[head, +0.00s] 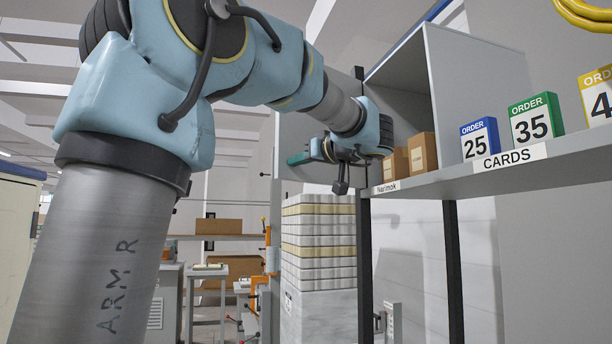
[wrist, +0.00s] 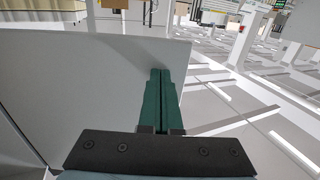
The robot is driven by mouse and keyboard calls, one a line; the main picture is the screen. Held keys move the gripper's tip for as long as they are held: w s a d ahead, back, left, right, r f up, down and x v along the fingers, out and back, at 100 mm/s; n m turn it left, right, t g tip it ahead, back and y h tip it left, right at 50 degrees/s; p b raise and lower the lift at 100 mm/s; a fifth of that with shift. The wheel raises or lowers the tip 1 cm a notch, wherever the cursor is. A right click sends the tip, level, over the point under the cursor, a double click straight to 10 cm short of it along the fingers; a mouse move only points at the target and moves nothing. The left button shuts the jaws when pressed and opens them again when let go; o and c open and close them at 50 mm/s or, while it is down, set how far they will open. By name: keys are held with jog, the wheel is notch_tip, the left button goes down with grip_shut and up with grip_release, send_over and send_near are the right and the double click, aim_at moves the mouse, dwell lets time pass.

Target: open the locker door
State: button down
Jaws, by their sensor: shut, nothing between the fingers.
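The grey locker (head: 428,60) stands on the shelf at the upper right of the head view, its front uncovered and its inside showing. Its pale door (head: 290,135) appears swung out to the left, partly hidden by my arm. In the wrist view a broad pale panel (wrist: 80,85), seemingly this door, fills the left and middle. My gripper (head: 292,160) is in front of the door in the head view. Its green fingers (wrist: 160,72) are shut together and empty, overlapping the panel near its right edge. I cannot tell whether they touch it.
Two brown boxes (head: 423,152) sit at the locker's opening. The shelf (head: 540,155) carries several order cards (head: 535,118) to the right. A tall pale stack (head: 318,245) stands below my gripper.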

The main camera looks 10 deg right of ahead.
aim_at(284, 166)
jog(key=shift+m+t+h, duration=0.4)
jog(key=shift+m+h, duration=0.2)
jog(key=shift+h, duration=0.2)
jog(key=b+x, duration=0.5)
jog(key=shift+a+f, duration=0.15)
jog(key=shift+a, duration=0.3)
jog(key=shift+w+a+r, duration=0.2)
jog(key=shift+w+r, duration=0.05)
jog(key=shift+w, duration=0.2)
